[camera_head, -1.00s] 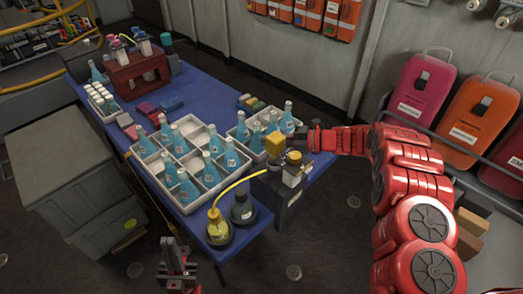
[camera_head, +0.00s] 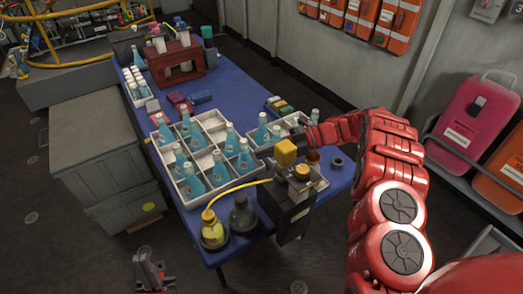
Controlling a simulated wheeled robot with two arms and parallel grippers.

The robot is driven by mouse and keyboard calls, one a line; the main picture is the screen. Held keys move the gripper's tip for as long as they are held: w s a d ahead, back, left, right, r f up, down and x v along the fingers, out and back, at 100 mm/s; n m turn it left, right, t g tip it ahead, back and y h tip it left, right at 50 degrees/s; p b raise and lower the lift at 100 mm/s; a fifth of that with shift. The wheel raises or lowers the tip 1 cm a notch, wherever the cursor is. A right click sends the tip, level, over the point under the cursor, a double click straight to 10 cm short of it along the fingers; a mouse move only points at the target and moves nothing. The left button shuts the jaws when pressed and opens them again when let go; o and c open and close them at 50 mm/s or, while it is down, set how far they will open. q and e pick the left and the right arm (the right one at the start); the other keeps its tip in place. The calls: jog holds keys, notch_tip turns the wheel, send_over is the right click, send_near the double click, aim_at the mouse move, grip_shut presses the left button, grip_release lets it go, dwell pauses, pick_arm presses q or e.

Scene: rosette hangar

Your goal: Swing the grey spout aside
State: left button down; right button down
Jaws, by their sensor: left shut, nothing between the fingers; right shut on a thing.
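A dark box-shaped device (camera_head: 288,215) stands at the near right corner of the blue table, with a yellow block (camera_head: 285,152) and a brass-yellow cap (camera_head: 302,172) on top. The grey spout cannot be made out clearly. My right gripper (camera_head: 305,135) is behind and above the device, reaching in from the right. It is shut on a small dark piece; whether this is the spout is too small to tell. My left gripper (camera_head: 150,272) is shut and empty, low over the floor in front of the table, away from the device.
A yellow hose runs from the device to a yellow flask (camera_head: 213,232), beside a dark flask (camera_head: 242,215). White crates (camera_head: 185,192) of blue bottles stand to the left. A brown round thing (camera_head: 312,157) and a dark ring (camera_head: 337,162) lie near my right gripper. Grey cabinets (camera_head: 100,150) stand left.

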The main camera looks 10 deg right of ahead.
dwell(0.3)
jog(key=c, duration=0.9)
grip_release()
jog(key=shift+c, duration=0.2)
jog(key=b+v, duration=0.1)
jog(key=v, duration=0.6)
jog(key=shift+b, duration=0.35)
jog(key=shift+w+d+r, duration=0.1)
jog(key=shift+d, duration=0.05)
